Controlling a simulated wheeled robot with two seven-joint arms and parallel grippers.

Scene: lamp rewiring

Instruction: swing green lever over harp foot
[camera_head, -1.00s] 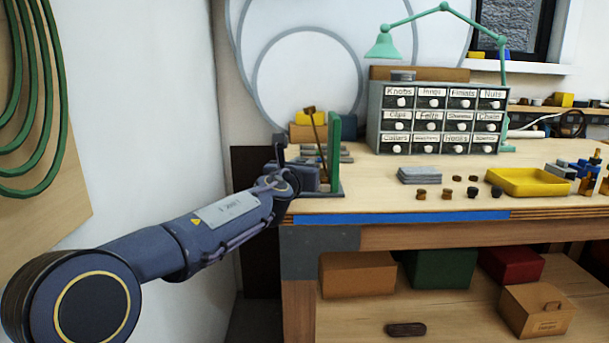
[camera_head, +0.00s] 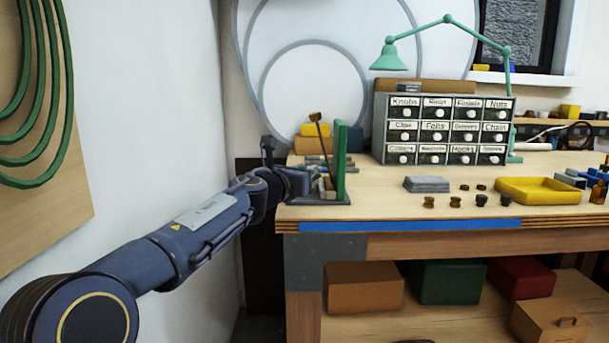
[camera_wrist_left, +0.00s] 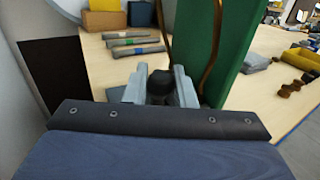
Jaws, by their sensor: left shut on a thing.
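A green upright piece (camera_head: 341,160) stands on a dark base (camera_head: 318,201) at the bench's front left corner. It fills the upper right middle of the left wrist view (camera_wrist_left: 232,45). My left gripper (camera_wrist_left: 160,86) is just left of it, with its grey fingers closed on a dark rounded knob (camera_wrist_left: 160,82). What the knob belongs to is hidden below the fingers. Thin brass-coloured rods (camera_wrist_left: 211,50) rise beside the green piece, and a brown-tipped rod (camera_head: 318,127) leans there in the head view. I cannot make out the harp foot or a separate green lever. My right gripper is not in view.
Grey bars (camera_wrist_left: 134,43) lie on the bench behind the gripper. Grey sheets (camera_head: 427,184), several small brown and black parts and a yellow tray (camera_head: 537,190) sit to the right. A labelled drawer cabinet (camera_head: 447,130) stands behind. A white wall is close on the left.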

